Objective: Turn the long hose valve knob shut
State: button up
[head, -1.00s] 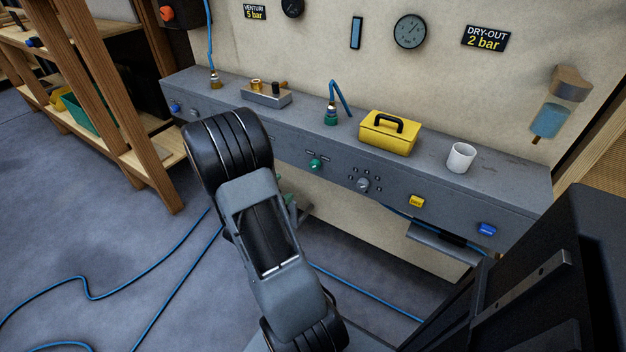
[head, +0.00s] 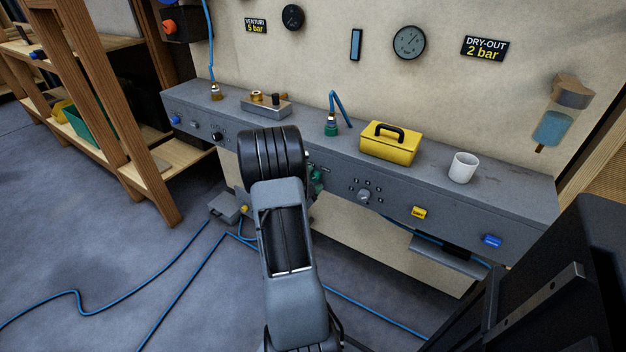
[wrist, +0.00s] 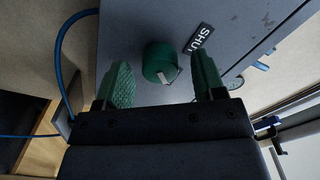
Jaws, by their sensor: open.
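The valve knob, a round green knob (wrist: 157,60) with a pale pointer mark on its lower right edge, is on the grey panel in the wrist view. A "SHUT" label (wrist: 198,38) is at its upper right. My open gripper (wrist: 163,68) has one green finger on each side of the knob in the picture, with a visible gap on both sides. I cannot tell whether the fingertips reach past the knob's face. In the head view, green (head: 317,176) shows just right of my dark wrist, where knob and finger are hard to tell apart.
The grey bench (head: 500,190) carries a yellow toolbox (head: 388,149), a white mug (head: 463,167) and a green hose fitting (head: 331,126). Blue hoses (head: 180,306) lie on the floor.

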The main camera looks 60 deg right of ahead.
jog(key=shift+d, duration=0.5)
jog(key=shift+c, duration=0.3)
jog(key=c, duration=0.9)
jog(key=shift+o, duration=0.2)
